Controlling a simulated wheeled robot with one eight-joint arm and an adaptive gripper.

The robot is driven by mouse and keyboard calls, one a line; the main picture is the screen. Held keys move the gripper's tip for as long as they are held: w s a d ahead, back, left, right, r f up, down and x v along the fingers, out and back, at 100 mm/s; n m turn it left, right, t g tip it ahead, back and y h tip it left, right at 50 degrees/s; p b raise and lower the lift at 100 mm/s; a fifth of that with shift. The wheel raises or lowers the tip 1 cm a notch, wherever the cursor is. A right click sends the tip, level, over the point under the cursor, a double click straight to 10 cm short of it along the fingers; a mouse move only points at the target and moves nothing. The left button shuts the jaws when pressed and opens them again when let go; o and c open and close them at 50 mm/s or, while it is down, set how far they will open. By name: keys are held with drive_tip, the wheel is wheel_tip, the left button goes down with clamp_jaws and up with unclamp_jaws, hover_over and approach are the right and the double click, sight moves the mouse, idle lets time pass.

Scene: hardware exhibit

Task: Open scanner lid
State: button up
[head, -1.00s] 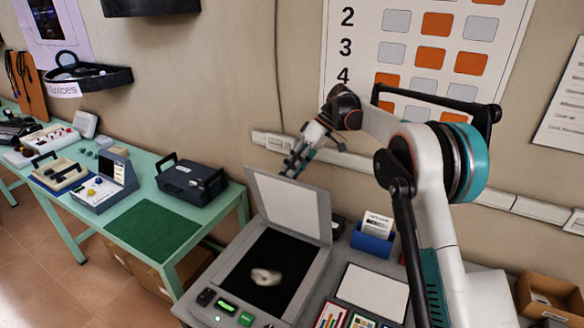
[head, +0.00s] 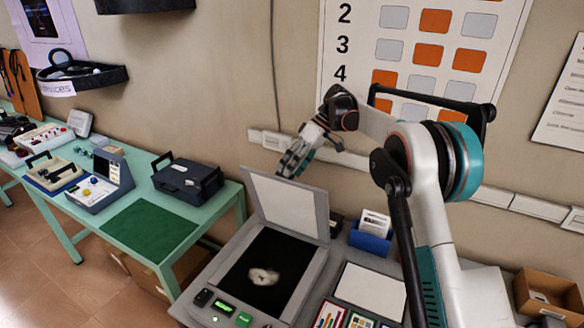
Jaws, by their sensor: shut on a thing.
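The scanner (head: 215,270) stands on the bench at lower centre, with its lid (head: 285,205) raised steeply and its pale inner face toward me. A small whitish object (head: 263,277) lies on the dark glass (head: 285,255). My gripper (head: 287,168) is at the lid's top edge, near its middle, coming down from behind and above. It is shut on the lid's edge; the fingertips' exact contact is small and partly hidden. Green-lit controls (head: 222,307) show at the scanner's front.
A blue card holder (head: 370,240) and a white panel (head: 372,290) sit right of the scanner. The wall with a rail (head: 480,190) is close behind my arm. A green table (head: 150,225) with a dark case (head: 187,177) stands left. A cardboard box (head: 550,295) is at lower right.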

drive_tip(key=shift+d+f, duration=0.2)
drive_tip(key=shift+d, duration=0.05)
drive_tip(key=shift+c, duration=0.2)
drive_tip(key=shift+w+d+r, duration=0.25)
drive_tip(key=shift+r, duration=0.15)
drive_tip(key=shift+c, duration=0.8)
drive_tip(key=v, duration=1)
drive_tip(key=shift+a+r, duration=0.1)
drive_tip(key=shift+r, duration=0.1)
drive_tip(key=shift+c, duration=0.8)
drive_tip(key=shift+r, duration=0.4)
